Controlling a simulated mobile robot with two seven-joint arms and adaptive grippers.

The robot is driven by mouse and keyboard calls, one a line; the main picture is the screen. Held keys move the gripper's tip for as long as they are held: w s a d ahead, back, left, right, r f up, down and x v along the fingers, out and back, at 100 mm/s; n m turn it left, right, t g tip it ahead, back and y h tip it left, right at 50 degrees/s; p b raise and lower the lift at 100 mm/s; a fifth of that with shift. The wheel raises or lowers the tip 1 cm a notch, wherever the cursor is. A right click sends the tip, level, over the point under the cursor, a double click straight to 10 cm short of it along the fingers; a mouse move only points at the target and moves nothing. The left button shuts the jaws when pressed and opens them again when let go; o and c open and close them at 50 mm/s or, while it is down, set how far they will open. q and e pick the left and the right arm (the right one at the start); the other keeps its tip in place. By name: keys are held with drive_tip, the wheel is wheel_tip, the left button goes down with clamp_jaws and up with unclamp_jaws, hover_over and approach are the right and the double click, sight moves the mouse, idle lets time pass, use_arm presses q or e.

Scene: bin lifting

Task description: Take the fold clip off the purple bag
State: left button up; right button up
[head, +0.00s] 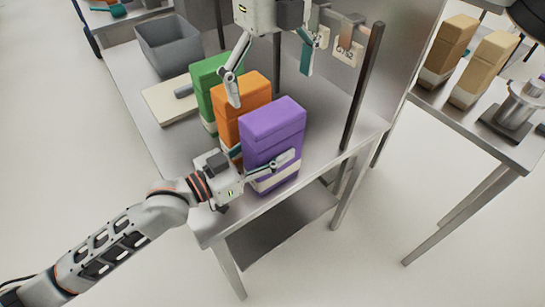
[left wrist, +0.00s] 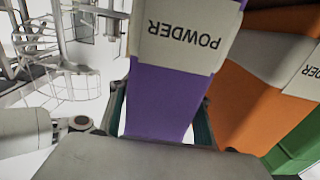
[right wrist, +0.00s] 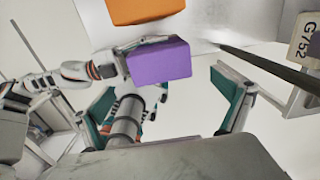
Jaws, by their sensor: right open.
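The purple bag (head: 273,122) stands upright near the front edge of the metal table (head: 222,222). My left gripper (head: 266,154) reaches in from the left with its fingers on opposite sides of the bag, low on its body. In the left wrist view the purple bag (left wrist: 160,100) fills the space between the fingers, which appear to touch it. My right gripper (head: 270,86) is open and empty, above and behind the bag. The right wrist view shows the purple bag's top (right wrist: 160,61) beyond the spread fingers. I cannot make out a fold clip on the bag.
An orange bag (head: 241,94) and a green bag (head: 207,76) stand in a row behind the purple one. A grey bin (head: 168,42) and a pale board (head: 170,100) are farther back. A dark post (head: 362,85) rises at right. A side table holds brown bags (head: 450,45).

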sight(273, 114)
use_arm(q)
drive_tip(key=c, duration=0.8)
use_arm(e)
drive_tip(key=shift+s+d+r+t, duration=0.1)
drive_tip(key=shift+d+r+t, duration=0.2)
drive_tip(key=shift+d+t, duration=0.1)
drive_tip(key=s+d+r+t+y, duration=0.2)
drive_tip(key=s+r+t+y, duration=0.1)
drive_tip(key=x, duration=1.2)
drive_tip(key=shift+s+d+f, duration=0.1)
drive_tip(key=shift+s+f, duration=0.15)
drive_tip(key=shift+s, duration=0.05)
drive_tip(key=c, duration=1.2)
drive_tip(key=shift+o, duration=0.2)
drive_tip(key=shift+r, duration=0.2)
